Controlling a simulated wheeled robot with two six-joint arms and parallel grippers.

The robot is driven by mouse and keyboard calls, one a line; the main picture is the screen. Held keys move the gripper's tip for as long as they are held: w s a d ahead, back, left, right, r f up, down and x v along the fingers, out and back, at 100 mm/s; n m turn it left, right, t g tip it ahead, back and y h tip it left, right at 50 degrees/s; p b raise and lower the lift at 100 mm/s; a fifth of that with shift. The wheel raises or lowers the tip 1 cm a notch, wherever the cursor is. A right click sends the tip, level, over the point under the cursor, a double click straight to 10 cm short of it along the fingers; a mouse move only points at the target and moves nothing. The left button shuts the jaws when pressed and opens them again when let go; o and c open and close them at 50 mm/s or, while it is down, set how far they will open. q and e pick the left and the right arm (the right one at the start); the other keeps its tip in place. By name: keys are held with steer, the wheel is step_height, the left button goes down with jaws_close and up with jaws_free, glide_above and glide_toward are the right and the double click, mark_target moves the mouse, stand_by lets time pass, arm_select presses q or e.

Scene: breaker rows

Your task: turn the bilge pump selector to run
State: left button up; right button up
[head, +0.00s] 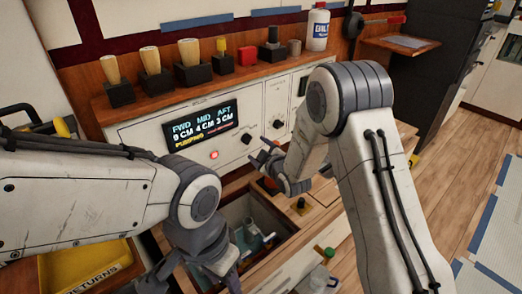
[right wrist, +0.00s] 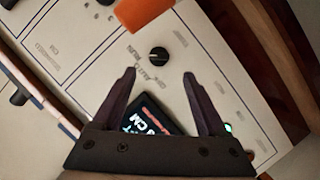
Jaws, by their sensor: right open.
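The selector (right wrist: 158,54) is a small round black knob on the cream panel, with tiny lettering beside it that looks like OFF, AUTO, RUN. I cannot tell for sure which position it points to. In the head view, a black knob (head: 247,139) right of the display appears to be this selector. My right gripper (right wrist: 159,75) is open and empty, its fingertips on either side of the line to the knob and apart from it. In the head view the right gripper (head: 261,150) is just in front of the panel. My left gripper (head: 222,268) is low near the bottom edge, jaws unclear.
The display (head: 201,130) reads FWD, MID, AFT levels and PUMPING; a red light (head: 214,155) glows below it. Another black knob (head: 278,123) is to the right. Brushes and a white bottle (head: 318,30) stand on the wooden shelf (head: 150,95). An open bin (head: 250,212) lies below.

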steer(key=v, duration=0.2)
steer(key=shift+s+d+r, duration=0.1)
steer(key=shift+s+d, duration=0.05)
steer(key=shift+s, duration=0.2)
steer(key=s+a+r+m+g+h, duration=0.15)
steer(key=s+g, duration=0.25)
steer(key=s, duration=0.5)
steer(key=s+a+r+m+g, duration=0.1)
steer(key=s+a+m+g, duration=0.2)
steer(key=s, duration=0.6)
steer(key=s+d+r+g+h, duration=0.1)
steer(key=s+d+g, duration=0.1)
steer(key=s, duration=0.5)
steer(key=s+d+r+m+g+h+p, duration=0.1)
steer(key=s+r+g, duration=0.15)
steer(key=s, duration=0.55)
steer(key=s+d+g+h, duration=0.1)
steer(key=s+d+g, duration=0.15)
steer(key=s, duration=0.45)
step_height(320, 180, up, 30)
steer(key=p, duration=3)
steer(key=shift+w+a+r, duration=0.2)
steer(key=shift+r, duration=0.05)
